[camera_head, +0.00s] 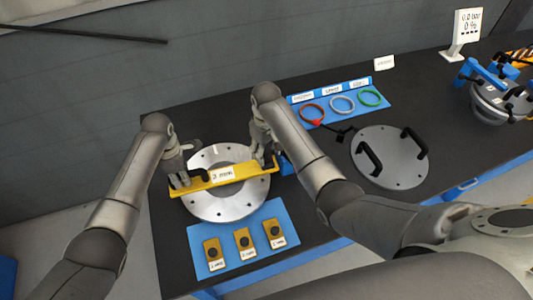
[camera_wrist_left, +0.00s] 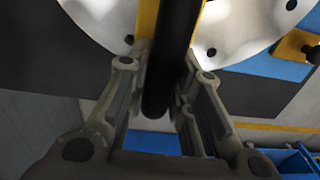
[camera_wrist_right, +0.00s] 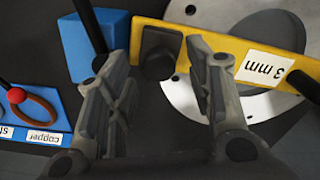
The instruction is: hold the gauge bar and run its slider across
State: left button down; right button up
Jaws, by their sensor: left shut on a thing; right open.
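The yellow gauge bar (camera_head: 243,170), labelled "3 mm", lies across the silver ring flange (camera_head: 228,207). My left gripper (camera_head: 180,179) is at the bar's left end. In the left wrist view its fingers are shut on the bar's black post-like handle (camera_wrist_left: 174,55), with the yellow bar (camera_wrist_left: 147,18) behind it. My right gripper (camera_head: 266,160) is open at the bar's right end. In the right wrist view a black block, seemingly the slider (camera_wrist_right: 160,54), sits on the bar (camera_wrist_right: 230,50) between the open fingertips. Contact with the fingers cannot be told.
Several small yellow pieces with black knobs (camera_head: 243,240) lie on a blue mat (camera_head: 203,236) in front. A blue block (camera_wrist_right: 90,45) stands beside the bar's right end. A blue tray (camera_head: 382,105) of coloured rings and a round handled lid (camera_head: 390,158) are further right.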

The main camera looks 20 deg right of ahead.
aim_at(266, 154)
pick_arm(q)
jog(key=shift+a, duration=0.1)
pick_arm(e)
notch_tip(266, 154, up, 10)
dwell(0.4)
pick_arm(q)
jog(key=c, duration=1.2)
grip_release()
